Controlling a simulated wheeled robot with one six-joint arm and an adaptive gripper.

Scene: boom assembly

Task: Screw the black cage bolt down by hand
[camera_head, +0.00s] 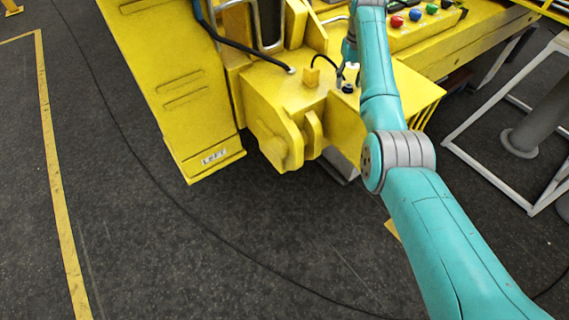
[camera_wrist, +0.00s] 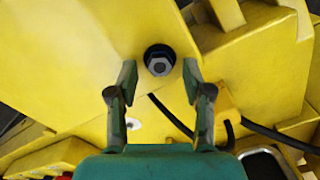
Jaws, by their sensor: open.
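The black cage bolt (camera_wrist: 159,62) sits on the flat yellow top of the machine. In the wrist view it shows a grey hex head with a dark ring around it. In the head view the bolt (camera_head: 347,88) is a small dark spot just below my gripper (camera_head: 348,76). In the wrist view my gripper (camera_wrist: 160,78) is open, with one finger on each side of the bolt and a gap between each finger and the bolt. How far the fingertips are above the surface is hard to tell.
A black cable (camera_head: 245,47) runs to a fitting on the yellow machine (camera_head: 270,90). A small yellow block (camera_head: 311,77) stands left of the bolt. Coloured knobs (camera_head: 414,15) are at the upper right. A white frame (camera_head: 487,180) stands at the right.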

